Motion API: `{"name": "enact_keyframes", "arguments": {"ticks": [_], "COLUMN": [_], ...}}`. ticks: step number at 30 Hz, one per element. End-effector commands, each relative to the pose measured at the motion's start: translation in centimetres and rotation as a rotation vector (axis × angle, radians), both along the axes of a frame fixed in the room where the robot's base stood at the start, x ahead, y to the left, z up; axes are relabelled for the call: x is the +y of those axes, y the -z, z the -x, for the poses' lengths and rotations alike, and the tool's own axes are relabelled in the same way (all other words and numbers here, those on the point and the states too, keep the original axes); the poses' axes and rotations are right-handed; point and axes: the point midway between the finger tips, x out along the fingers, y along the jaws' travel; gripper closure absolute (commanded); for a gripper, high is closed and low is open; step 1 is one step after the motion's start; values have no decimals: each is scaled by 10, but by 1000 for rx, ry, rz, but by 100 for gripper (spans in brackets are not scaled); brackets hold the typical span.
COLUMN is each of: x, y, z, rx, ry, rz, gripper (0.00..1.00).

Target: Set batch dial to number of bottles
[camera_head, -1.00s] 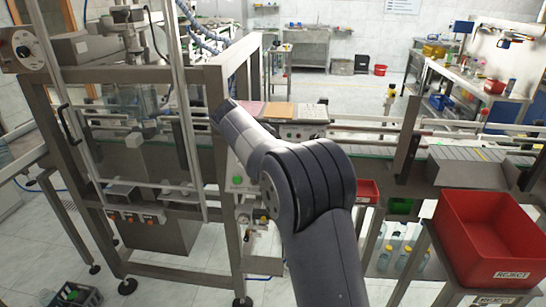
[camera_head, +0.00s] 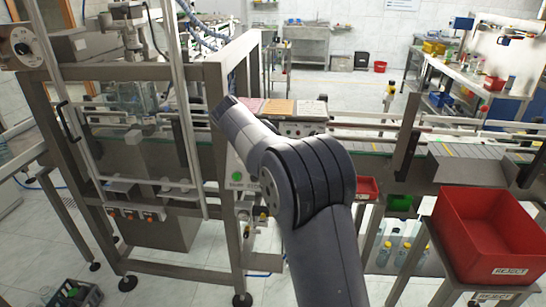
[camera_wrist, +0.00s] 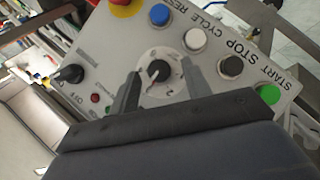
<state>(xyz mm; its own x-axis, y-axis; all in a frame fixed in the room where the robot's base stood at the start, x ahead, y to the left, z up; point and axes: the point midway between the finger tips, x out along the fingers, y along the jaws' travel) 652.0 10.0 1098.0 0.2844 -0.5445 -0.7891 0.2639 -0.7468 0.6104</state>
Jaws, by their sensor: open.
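In the wrist view a round dial (camera_wrist: 159,74) with a dark knob and a light pointer sits on a grey control panel (camera_wrist: 112,55). Marks ring the dial, but they are too small to read for certain. My gripper (camera_wrist: 161,70) is open, with one finger on each side of the dial. Whether the fingers touch it cannot be told. In the head view my arm hides the gripper and the dial. Several bottles (camera_head: 384,252) stand on a low shelf under the conveyor at the right.
Close around the dial are a blue button (camera_wrist: 159,15), a white button (camera_wrist: 195,39), a black button (camera_wrist: 231,66), a green START button (camera_wrist: 268,94) and a black selector knob (camera_wrist: 70,74). A machine frame (camera_head: 217,85) stands left of my arm; a red REJECT bin (camera_head: 488,258) stands right.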

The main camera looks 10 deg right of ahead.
Motion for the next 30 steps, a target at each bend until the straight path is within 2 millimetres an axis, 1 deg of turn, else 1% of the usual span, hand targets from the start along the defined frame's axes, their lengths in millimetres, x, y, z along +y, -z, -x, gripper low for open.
{"name": "enact_keyframes", "arguments": {"ticks": [5,12,18,23,30], "x": [9,36,53,58,59], "y": [-12,-51,-76,-84,-85], "z": [4,17,27,30,31], "rx": [-3,-3,-1,0,1], "ry": [-2,-4,-1,0,1], "rz": [0,-1,-1,0,0], "gripper": [54,54,54,54,54]}}
